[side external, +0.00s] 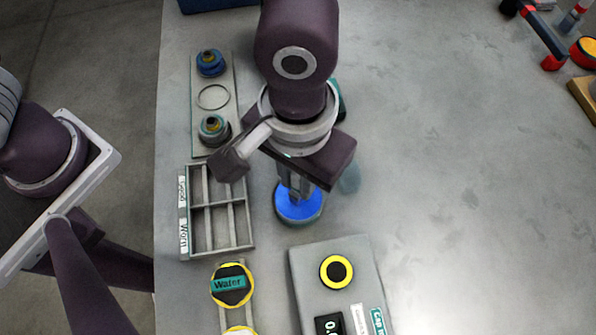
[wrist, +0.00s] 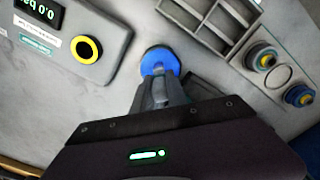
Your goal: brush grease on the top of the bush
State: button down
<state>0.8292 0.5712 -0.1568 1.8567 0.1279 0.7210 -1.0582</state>
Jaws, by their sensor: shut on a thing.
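My gripper (side external: 297,190) points down over a blue round disc (side external: 299,206) on the bench. In the wrist view its fingers (wrist: 160,98) are close together and reach to the near edge of the disc (wrist: 160,60). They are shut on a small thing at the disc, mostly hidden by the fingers. I cannot tell a brush or its bristles. No part is clearly marked as the bush. Two round stepped parts with yellowish centres, an upper one (side external: 210,63) and a lower one (side external: 214,130), stand on a pale plate (side external: 199,145), with an empty ring outline between them.
A grey divided tray (side external: 247,240), labelled partly "Worn", lies left of my gripper. A grey box (side external: 305,270) with a yellow-ringed button stands in front. A yellow-rimmed "Water" cap (side external: 232,299) is near the front edge.

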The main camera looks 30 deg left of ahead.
jog(key=shift+f, duration=0.1)
jog(key=shift+r, duration=3.55)
jog(key=shift+r, duration=0.15)
notch_tip(320, 180, up, 18)
jog(key=w+a, duration=1.7)
jog(key=a, duration=0.7)
jog(key=w+a, duration=0.2)
jog(key=a, duration=0.7)
notch_tip(320, 180, down, 21)
jog(key=shift+w+a, duration=0.15)
jog(key=shift+w, duration=0.05)
